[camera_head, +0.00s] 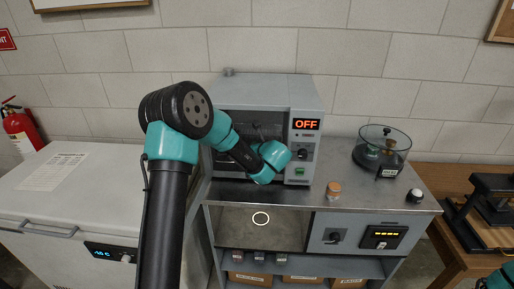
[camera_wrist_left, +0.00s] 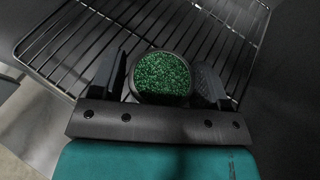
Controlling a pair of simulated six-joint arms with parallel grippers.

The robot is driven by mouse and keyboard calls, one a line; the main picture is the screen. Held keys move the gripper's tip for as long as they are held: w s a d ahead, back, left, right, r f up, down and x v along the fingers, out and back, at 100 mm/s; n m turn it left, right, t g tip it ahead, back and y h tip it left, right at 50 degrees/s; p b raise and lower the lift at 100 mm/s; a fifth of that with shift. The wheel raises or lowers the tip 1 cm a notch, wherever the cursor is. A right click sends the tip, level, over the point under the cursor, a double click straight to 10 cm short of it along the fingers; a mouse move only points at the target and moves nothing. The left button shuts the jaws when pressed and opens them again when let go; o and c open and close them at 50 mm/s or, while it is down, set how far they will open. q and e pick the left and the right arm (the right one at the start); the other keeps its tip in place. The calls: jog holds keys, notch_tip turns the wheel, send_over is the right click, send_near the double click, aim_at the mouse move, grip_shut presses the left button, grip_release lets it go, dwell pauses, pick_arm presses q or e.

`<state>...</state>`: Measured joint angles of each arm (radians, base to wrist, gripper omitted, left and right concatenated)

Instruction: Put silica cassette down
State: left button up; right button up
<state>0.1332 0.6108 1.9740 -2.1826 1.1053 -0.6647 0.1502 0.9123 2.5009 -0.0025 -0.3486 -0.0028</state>
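The silica cassette (camera_wrist_left: 161,76) is a round dark cup filled with green beads, seen in the left wrist view. It sits between the fingers of my left gripper (camera_wrist_left: 163,82), which close on it from both sides. Below it is a wire rack (camera_wrist_left: 75,40); I cannot tell whether the cassette touches it. In the head view my left arm reaches into the front of the grey oven (camera_head: 302,90), which reads OFF. The left fingers and the cassette are hidden there. My right gripper is not in view.
A white chest freezer (camera_head: 75,190) is at left. A black press (camera_head: 490,200) stands on the wooden table at right.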

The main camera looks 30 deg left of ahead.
pick_arm(q)
jog(key=shift+o, duration=1)
jog(key=shift+r, duration=0.1)
jog(key=shift+d+r, duration=0.1)
jog(key=v, duration=1.1)
jog(key=shift+s+d+r, duration=0.2)
jog(key=shift+s+r, duration=0.05)
jog(key=shift+f, duration=0.1)
